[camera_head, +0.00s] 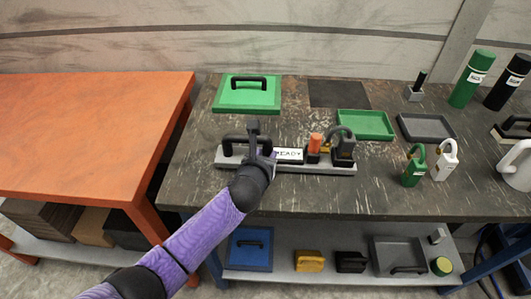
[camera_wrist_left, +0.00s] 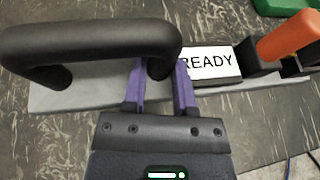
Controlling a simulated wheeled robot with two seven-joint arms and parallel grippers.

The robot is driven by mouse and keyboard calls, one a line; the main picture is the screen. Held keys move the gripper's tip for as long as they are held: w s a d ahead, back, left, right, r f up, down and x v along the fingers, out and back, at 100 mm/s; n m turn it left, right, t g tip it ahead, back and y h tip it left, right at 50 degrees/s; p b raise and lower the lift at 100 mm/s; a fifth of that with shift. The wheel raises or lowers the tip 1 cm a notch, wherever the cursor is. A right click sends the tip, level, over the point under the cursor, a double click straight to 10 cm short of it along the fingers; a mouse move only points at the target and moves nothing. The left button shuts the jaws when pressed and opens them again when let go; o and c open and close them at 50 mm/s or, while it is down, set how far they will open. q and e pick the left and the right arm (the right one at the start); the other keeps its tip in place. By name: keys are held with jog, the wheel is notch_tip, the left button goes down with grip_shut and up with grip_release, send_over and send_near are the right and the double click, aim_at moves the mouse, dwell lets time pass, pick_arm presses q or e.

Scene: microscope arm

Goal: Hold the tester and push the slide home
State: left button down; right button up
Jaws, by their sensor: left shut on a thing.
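The tester is a long grey base (camera_head: 318,169) lying on the dark worktop. A black arched handle (camera_head: 232,142) rises from its left end and also shows large in the left wrist view (camera_wrist_left: 90,42). A white READY label (camera_head: 289,155) sits mid-base. Right of it an orange block (camera_head: 315,141), probably the slide, stands at a black holder; it also shows in the left wrist view (camera_wrist_left: 290,36). A dark part with a curved arm (camera_head: 343,146) is at the right end. My left gripper (camera_wrist_left: 160,85) is shut on the handle's right post. My right gripper is out of view.
Behind lie a green handled lid (camera_head: 237,100), a black mat (camera_head: 338,93), a green tray (camera_head: 365,124) and a grey tray (camera_head: 425,128). Green (camera_head: 413,172) and white (camera_head: 444,162) padlock-like items stand right. An orange table (camera_head: 90,125) is left. The worktop's front strip is clear.

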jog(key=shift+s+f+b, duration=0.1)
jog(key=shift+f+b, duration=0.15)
jog(key=shift+b, duration=0.05)
dwell(0.6)
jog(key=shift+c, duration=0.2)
dwell(0.7)
